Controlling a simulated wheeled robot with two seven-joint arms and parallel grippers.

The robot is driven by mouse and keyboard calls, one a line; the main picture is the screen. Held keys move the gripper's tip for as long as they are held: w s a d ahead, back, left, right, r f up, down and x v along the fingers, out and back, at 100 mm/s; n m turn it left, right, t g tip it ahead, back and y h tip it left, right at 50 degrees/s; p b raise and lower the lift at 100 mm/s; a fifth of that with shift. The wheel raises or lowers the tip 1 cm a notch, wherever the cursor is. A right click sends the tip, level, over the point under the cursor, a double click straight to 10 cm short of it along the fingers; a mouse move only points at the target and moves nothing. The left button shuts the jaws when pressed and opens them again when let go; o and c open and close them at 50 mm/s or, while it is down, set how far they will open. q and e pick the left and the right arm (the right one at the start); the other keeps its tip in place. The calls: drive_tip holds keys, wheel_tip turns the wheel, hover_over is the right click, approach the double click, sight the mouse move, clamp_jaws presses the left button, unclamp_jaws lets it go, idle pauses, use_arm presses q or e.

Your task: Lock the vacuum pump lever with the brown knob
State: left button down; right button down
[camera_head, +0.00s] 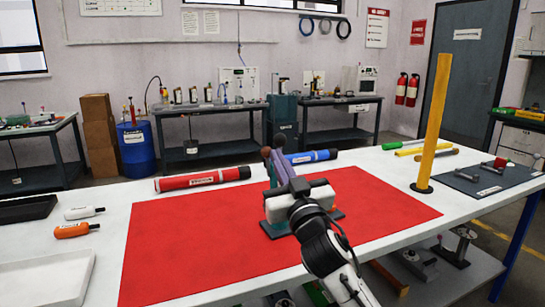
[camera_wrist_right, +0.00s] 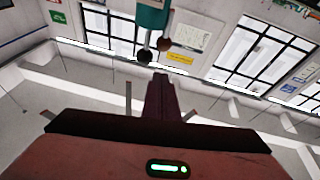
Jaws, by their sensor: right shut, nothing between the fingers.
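A small teal vacuum pump (camera_head: 273,229) stands on the red mat (camera_head: 200,235), mostly hidden behind my right gripper. In the right wrist view, the teal pump body (camera_wrist_right: 152,18) is at the top, with the brown knob (camera_wrist_right: 165,44) and the black knob (camera_wrist_right: 145,56) side by side. My right gripper (camera_head: 283,160) is shut and empty. Its fingertips (camera_wrist_right: 160,78) point towards the knobs; I cannot tell whether they touch. My left gripper is not in view.
A red tube (camera_head: 200,179) and a blue tube (camera_head: 310,157) lie at the mat's back edge. A yellow post (camera_head: 435,120) stands on the right. White and orange bottles (camera_head: 77,230) and a white tray (camera_head: 45,280) are on the left. The mat's left half is clear.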

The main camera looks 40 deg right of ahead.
sight(268, 162)
use_arm(q)
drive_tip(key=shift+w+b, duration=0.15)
drive_tip(key=shift+b, duration=0.15)
use_arm(e)
drive_tip(key=w, duration=0.1)
drive_tip(key=w+d+f, duration=0.1)
drive_tip(key=w, duration=0.3)
drive_tip(key=shift+d+f, duration=0.15)
drive_tip(key=shift+d, duration=0.25)
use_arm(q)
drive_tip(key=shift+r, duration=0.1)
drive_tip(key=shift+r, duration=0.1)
